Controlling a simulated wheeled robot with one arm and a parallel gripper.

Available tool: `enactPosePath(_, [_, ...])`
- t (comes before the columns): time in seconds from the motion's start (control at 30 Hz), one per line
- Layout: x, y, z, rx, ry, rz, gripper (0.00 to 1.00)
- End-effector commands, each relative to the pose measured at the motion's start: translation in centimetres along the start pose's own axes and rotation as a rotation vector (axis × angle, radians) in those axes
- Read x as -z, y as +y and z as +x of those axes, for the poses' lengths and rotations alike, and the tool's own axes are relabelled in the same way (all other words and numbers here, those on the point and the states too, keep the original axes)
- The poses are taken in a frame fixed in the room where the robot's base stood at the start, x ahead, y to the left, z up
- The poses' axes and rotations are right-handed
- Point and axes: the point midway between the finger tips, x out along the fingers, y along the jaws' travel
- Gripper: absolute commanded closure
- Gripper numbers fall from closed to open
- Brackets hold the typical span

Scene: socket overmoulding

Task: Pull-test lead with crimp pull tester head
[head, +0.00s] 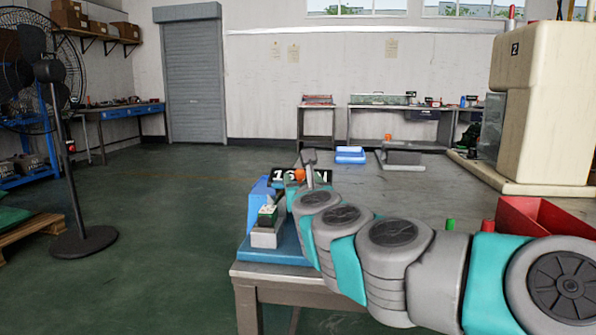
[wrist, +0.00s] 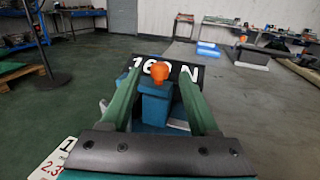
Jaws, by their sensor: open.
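A pull tester stands on a workbench in the head view, with a blue base (head: 285,252), a blue upright part (head: 257,202) and a black sign with white figures (head: 318,176). In the wrist view the sign (wrist: 184,74) seems to read 160 N. An orange ball-shaped knob (head: 299,174) shows in front of the sign; in the wrist view the knob (wrist: 161,71) appears between my finger ends. My gripper (wrist: 160,88) is open, its two green fingers apart over a blue block (wrist: 154,108). I cannot tell whether they touch anything. I cannot make out a lead.
A grey block (head: 264,238) with a green-and-white part (head: 267,215) sits at the tester's left front. A red bin (head: 545,218) stands at the right. A fan (head: 84,238) stands on the floor at left. The floor left of the bench is open.

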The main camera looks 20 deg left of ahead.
Motion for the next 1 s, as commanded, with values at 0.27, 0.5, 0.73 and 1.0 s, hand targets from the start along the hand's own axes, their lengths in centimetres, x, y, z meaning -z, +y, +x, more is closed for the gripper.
enactPosePath(0.27, [0.0,0.0,3.0,0.000,0.001,-0.003,0.39])
enactPosePath(0.5, [-0.1,0.1,5.9,-0.002,0.000,-0.004,0.39])
enactPosePath(0.73, [0.0,0.0,7.0,-0.001,-0.001,-0.003,0.39])
enactPosePath(1.0, [-0.1,0.0,6.9,-0.002,-0.001,-0.003,0.45])
